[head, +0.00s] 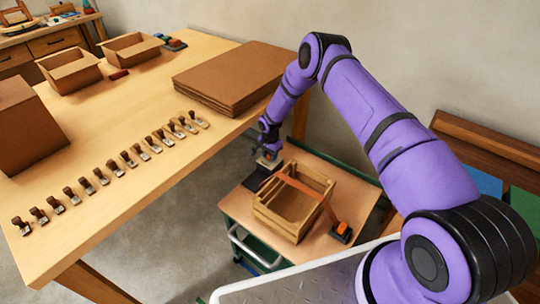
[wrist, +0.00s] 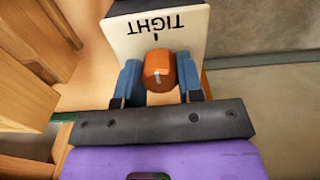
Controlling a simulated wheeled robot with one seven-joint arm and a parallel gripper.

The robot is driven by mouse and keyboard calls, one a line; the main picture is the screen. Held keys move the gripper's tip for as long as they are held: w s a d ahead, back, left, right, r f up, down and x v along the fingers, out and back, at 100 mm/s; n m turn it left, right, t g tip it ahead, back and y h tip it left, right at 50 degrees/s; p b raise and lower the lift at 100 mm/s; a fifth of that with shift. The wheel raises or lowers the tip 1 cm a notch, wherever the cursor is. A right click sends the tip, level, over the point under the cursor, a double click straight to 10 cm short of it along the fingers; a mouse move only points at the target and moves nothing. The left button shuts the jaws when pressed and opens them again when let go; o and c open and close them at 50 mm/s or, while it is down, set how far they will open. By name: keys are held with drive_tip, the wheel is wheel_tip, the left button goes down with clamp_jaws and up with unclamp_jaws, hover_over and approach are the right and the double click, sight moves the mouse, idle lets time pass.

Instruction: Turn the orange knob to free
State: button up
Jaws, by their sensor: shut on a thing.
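The orange knob (wrist: 158,69) shows in the wrist view, in front of a pale panel (wrist: 185,28) with the word TIGHT printed upside down and a short tick under it. A small white mark on the knob runs nearly up and down the picture, roughly in line with that tick. The blue fingers of my gripper (wrist: 159,84) are on both sides of the knob, shut on it. In the head view my gripper (head: 268,160) is at the far left corner of the slatted wooden crate, and the knob cannot be made out there.
An orange strap (head: 295,183) crosses the wooden crate (head: 283,226), down to an orange and black fitting (head: 342,231). The crate stands on a small cart top (head: 350,193). A long table (head: 110,215) at left holds a row of stamps, cardboard sheets (head: 228,82) and boxes.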

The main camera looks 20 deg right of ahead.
drive_tip(key=n, duration=2.2)
drive_tip(key=shift+n, duration=0.3)
drive_tip(key=n, duration=0.9)
drive_tip(key=shift+n, duration=1.8)
